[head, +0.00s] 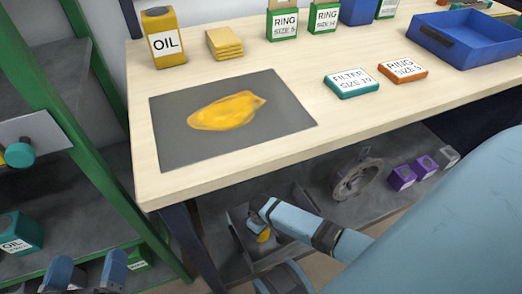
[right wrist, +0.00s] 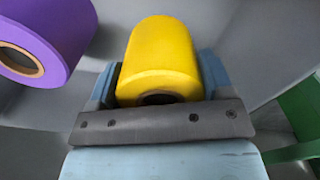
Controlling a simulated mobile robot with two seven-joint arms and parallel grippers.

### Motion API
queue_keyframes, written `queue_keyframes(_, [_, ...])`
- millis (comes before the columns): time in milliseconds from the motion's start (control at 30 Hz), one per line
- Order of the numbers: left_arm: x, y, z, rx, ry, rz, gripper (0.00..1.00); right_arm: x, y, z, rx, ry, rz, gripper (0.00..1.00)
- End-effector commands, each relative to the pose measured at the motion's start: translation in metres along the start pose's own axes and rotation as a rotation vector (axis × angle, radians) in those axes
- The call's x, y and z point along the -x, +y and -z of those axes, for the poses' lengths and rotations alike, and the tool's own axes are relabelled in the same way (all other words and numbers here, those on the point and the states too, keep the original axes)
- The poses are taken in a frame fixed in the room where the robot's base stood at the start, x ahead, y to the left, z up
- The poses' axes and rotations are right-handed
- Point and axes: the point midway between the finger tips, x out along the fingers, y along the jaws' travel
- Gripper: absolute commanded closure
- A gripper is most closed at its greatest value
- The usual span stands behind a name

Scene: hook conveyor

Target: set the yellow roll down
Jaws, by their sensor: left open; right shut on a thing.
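The yellow roll (right wrist: 160,55) sits between the fingers of my right gripper (right wrist: 160,75), which is shut on it. In the head view a little of the yellow roll (head: 264,236) shows beside my right gripper (head: 262,222), inside the grey bin (head: 243,240) under the table. Whether the roll touches the bin floor cannot be told. A purple roll (right wrist: 45,42) lies to the left of the yellow one in the right wrist view. My left gripper (head: 88,270) is open and empty at the bottom left of the head view.
The tabletop (head: 330,125) above holds a dark mat (head: 180,140) with a yellow spill, small boxes and a blue tray (head: 470,60). A grey ring part (head: 358,175) and purple boxes (head: 402,177) stand on the lower shelf. A green rack (head: 75,110) stands left.

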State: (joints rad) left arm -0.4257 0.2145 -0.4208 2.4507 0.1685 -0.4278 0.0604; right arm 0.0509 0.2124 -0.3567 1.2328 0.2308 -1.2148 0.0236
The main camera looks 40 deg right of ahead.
Motion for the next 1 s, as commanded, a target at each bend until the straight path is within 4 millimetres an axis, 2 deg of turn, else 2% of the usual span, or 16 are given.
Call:
queue_keyframes(33, [-0.001, -0.002, -0.012, 0.000, -0.021, -0.003, 0.00, -0.014, 0.000, 0.000, 0.000, -0.002, 0.000, 0.55])
queue_keyframes(133, [-0.001, -0.003, -0.021, 0.001, -0.057, -0.007, 0.00, -0.026, 0.000, 0.000, 0.000, -0.001, 0.000, 0.55])
queue_keyframes(633, [-0.001, -0.003, -0.025, 0.002, -0.079, -0.009, 0.00, -0.033, 0.000, 0.000, -0.001, -0.001, 0.000, 0.55])
queue_keyframes(667, [-0.001, -0.003, -0.025, 0.002, -0.080, -0.009, 0.00, -0.034, 0.000, 0.000, 0.000, -0.002, 0.000, 0.24])
queue_keyframes(767, [-0.001, -0.003, -0.025, 0.002, -0.081, -0.009, 0.00, -0.033, 0.000, 0.000, 0.000, -0.001, 0.000, 0.01])
queue_keyframes(1000, [-0.001, -0.003, -0.025, 0.001, -0.081, -0.009, 0.00, -0.033, 0.000, 0.000, 0.000, -0.001, 0.000, 0.01])
